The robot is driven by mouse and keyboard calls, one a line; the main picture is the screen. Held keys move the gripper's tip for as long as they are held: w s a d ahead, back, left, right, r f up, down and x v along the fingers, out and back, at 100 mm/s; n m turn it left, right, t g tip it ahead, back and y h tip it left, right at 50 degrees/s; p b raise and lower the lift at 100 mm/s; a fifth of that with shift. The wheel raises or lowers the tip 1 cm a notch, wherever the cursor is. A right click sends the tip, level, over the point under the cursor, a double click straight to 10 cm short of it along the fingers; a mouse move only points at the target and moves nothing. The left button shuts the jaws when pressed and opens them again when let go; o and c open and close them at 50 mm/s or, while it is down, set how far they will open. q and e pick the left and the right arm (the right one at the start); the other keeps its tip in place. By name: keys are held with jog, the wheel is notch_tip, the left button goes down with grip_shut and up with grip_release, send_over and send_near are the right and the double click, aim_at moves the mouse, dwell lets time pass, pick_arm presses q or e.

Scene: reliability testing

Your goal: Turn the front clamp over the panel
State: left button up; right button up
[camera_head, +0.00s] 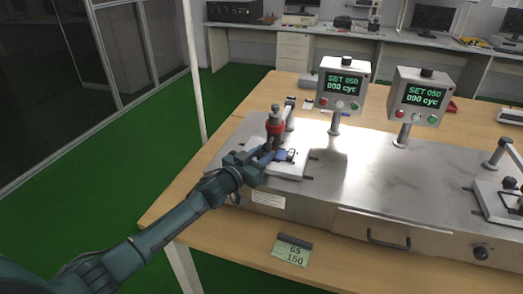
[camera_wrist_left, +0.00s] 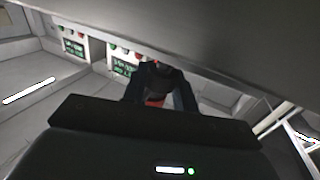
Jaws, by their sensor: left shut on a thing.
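My left gripper (camera_head: 262,155) is at the near left edge of the white fixture plate (camera_head: 290,171), on the left part of the steel test bench. It is shut on the front clamp, which its fingers mostly hide. A small blue and black panel (camera_head: 283,155) lies on the plate just right of the fingertips. A red and grey press head (camera_head: 275,127) stands above the plate, close behind the gripper. In the left wrist view, my two dark fingers (camera_wrist_left: 158,94) show with red between or behind them; the clamp is not clear there. My right gripper is not in view.
Two counter boxes (camera_head: 343,84) (camera_head: 417,96) stand on posts behind the plate. The steel bench top (camera_head: 375,175) is clear to the right, up to a second fixture (camera_head: 497,200). A label card (camera_head: 292,252) is at the wooden table's front edge.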

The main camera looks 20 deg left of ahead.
pick_arm(q)
jog(key=m+g+h, duration=0.2)
jog(key=m+h, duration=0.1)
jog(key=shift+h, duration=0.4)
jog(key=shift+a, duration=0.1)
jog(key=o, duration=0.9)
jog(key=v, duration=1.3)
jog(key=shift+a, duration=0.1)
